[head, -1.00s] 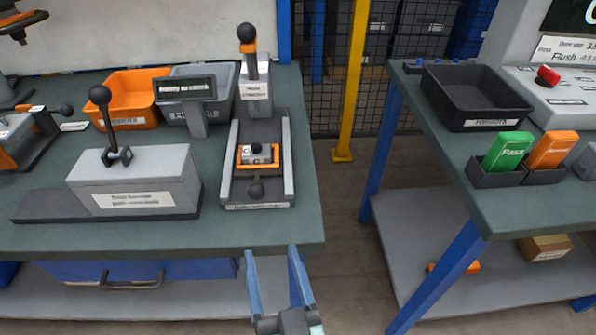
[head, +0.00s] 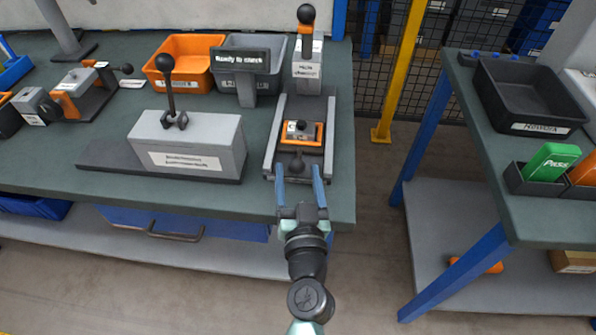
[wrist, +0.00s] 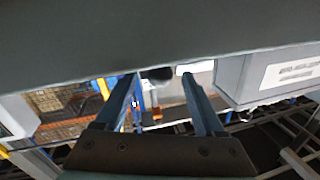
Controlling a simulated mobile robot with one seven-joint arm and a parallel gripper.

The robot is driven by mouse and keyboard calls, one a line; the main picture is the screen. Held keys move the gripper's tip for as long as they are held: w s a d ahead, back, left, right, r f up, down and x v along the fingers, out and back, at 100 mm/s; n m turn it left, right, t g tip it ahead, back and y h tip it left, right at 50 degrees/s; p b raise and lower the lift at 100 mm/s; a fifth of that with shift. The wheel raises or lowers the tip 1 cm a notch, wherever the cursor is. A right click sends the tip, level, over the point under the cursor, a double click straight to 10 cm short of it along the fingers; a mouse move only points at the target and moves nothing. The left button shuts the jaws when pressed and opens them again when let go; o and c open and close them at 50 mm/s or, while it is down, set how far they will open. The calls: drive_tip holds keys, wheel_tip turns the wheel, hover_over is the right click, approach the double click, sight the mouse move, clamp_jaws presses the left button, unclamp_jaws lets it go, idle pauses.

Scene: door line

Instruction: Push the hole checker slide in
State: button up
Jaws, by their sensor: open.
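The hole checker (head: 308,62) stands at the right end of the left bench, a grey upright block with a black ball lever on top. Its slide, an orange-framed carriage (head: 315,141), sits between two grey rails in front of the block and carries a small grey and black part. A black ball knob (head: 297,162) is at the slide's front end. My gripper (head: 299,174) is open and empty at the front of the rails, its fingertips on either side of the knob in the picture. The wrist view shows a dark knob (wrist: 160,73) between the fingertips; contact cannot be told.
Left of the rails stands a grey box with a black lever (head: 190,140). Behind are an orange bin (head: 178,84), a grey bin (head: 231,94) and a dark sign (head: 240,62). A gap and yellow post (head: 398,80) separate this bench from the right one.

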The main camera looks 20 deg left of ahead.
drive_tip(key=shift+w, duration=0.1)
clamp_jaws()
idle(0.3)
idle(1.1)
